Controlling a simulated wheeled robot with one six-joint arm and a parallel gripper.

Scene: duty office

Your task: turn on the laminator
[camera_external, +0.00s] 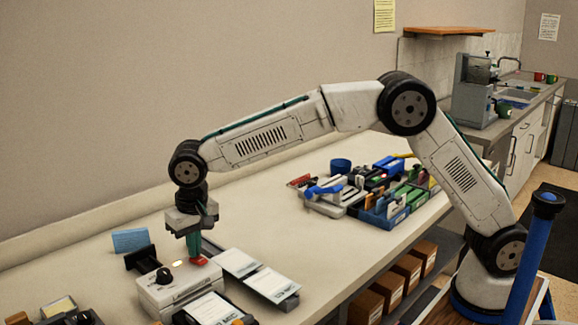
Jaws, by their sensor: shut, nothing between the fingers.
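The laminator appears to be the white box-shaped machine (168,295) at the front left of the counter. A black knob (164,275) sits on its top, with a small glowing yellowish light (177,263) behind it. A red switch (199,261) shows at its back right corner. My gripper (195,254) points straight down with its greenish fingers shut and empty. Its tips are at the red switch, partly covering it. I cannot tell whether they touch or press it.
Flat pale cards (262,278) lie right of the machine, and a printed sheet (211,310) in front. A blue block (130,240) and a black stand (143,259) are behind. Office supplies in blue trays (385,215) stand further right. The counter middle is clear.

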